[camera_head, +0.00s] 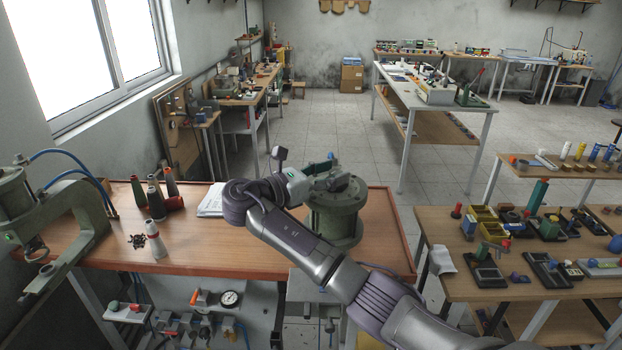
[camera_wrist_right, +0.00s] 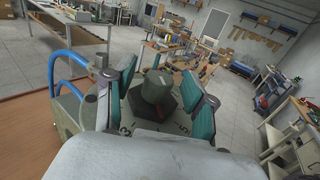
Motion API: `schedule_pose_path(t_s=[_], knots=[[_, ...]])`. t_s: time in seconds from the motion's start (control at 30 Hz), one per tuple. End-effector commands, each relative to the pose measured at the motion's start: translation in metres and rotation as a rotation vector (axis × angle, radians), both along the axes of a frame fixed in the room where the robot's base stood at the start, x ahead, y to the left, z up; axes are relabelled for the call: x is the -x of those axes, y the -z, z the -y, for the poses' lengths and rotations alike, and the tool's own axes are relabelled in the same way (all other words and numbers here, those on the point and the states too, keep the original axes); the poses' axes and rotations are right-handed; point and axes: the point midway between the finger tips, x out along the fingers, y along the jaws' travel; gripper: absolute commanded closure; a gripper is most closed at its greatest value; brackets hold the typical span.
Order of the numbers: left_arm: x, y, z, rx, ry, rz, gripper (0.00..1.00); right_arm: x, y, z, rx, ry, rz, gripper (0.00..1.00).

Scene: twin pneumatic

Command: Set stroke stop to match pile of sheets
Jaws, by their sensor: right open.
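A green cylindrical pneumatic unit (camera_head: 335,218) stands on the wooden bench, right of its middle. My right gripper (camera_head: 318,178) is at its top. In the right wrist view, a dark green knob (camera_wrist_right: 157,90) rises from a dial plate (camera_wrist_right: 150,128) with printed numbers, of which a 3 and a 5 show. The teal fingers of my right gripper (camera_wrist_right: 160,98) are open on either side of the knob; I cannot tell whether they touch it. The pile of sheets (camera_head: 211,200) lies on the bench left of my right wrist. My left gripper is out of view.
A second green press (camera_head: 82,215) with blue hoses stands at the bench's left end. Several cone-shaped bottles (camera_head: 155,200) and a small black star-shaped part (camera_head: 137,241) are near it. A crowded table (camera_head: 450,222) stands to the right. Bare bench top lies in front of the sheets.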

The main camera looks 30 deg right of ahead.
Motion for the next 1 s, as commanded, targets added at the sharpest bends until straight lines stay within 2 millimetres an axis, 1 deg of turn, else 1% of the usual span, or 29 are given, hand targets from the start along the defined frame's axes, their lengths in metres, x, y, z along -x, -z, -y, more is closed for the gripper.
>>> schedule_pose_path(t_s=[0.03, 0.3, 0.4, 0.5, 0.67, 1.0], knots=[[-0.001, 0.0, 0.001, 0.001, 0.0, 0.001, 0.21, 0.0, 0.001, -0.011, -0.005, -0.003, -0.001, 0.45], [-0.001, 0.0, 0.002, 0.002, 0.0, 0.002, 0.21, 0.004, 0.001, -0.068, -0.004, -0.002, -0.004, 0.45], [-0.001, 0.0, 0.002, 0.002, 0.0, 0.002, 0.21, 0.005, 0.001, -0.085, -0.004, -0.001, -0.003, 0.45], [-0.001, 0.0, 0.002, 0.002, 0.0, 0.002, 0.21, 0.006, 0.001, -0.097, -0.002, 0.0, -0.002, 0.45], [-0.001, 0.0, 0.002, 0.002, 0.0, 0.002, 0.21, 0.006, 0.0, -0.105, -0.001, 0.002, -0.002, 0.45], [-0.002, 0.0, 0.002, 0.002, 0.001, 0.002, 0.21, 0.006, 0.0, -0.105, 0.0, 0.001, -0.001, 0.45]])
